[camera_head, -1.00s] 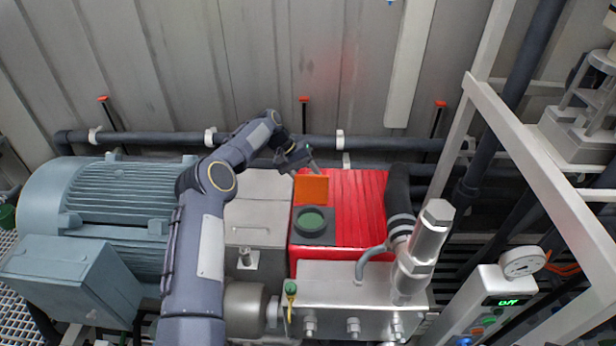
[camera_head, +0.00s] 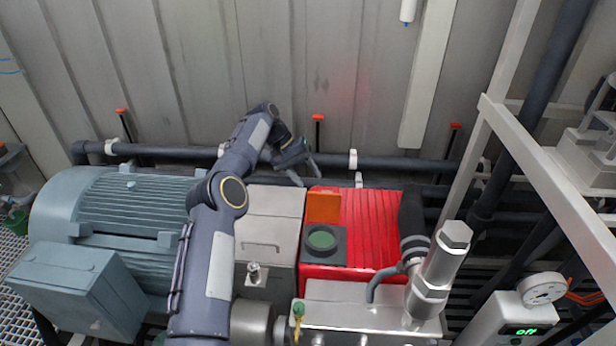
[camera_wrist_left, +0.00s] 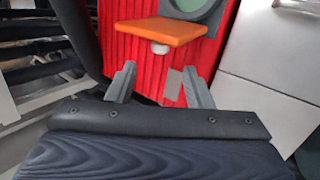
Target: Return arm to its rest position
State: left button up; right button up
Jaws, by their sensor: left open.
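My left arm comes in from the lower left in the head view and reaches over the grey machinery. Its gripper (camera_head: 304,174) is above the back left corner of the red pump housing (camera_head: 372,228). In the left wrist view the two fingers (camera_wrist_left: 159,87) are spread apart with nothing between them. An orange flap (camera_head: 322,207) stands up behind a round green cap or window (camera_head: 321,240) on the housing. The flap (camera_wrist_left: 160,31) also shows in the left wrist view, just beyond the fingers and apart from them. My right gripper is not in view.
A blue-grey motor (camera_head: 125,215) stands at the left. A dark pipe (camera_head: 400,162) runs along the corrugated wall behind. A metal cylinder (camera_head: 438,265) rises at the front right of the housing.

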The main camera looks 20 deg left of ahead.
pick_arm(q)
jog(key=s+d+r+m+y, duration=0.15)
jog(key=s+r, duration=0.45)
jog(key=r, duration=0.6)
jog(key=s+d+r+t, duration=0.2)
jog(key=s+r, duration=0.4)
jog(key=s, duration=0.6)
jog(key=s+d+f+t, duration=0.1)
jog(key=s+f, duration=0.2)
jog(key=s, duration=0.5)
jog(key=s+d+f+t+y+b, duration=0.1)
jog(key=s+f, duration=0.3)
jog(key=s, duration=0.5)
jog(key=s+d+f, duration=0.2)
jog(key=s+f, duration=0.1)
jog(key=s, duration=0.6)
jog(key=shift+d+f+t, duration=0.2)
jog(key=shift+f+t, duration=0.05)
jog(key=shift+t, duration=0.15)
jog(key=shift+m+y, duration=0.25)
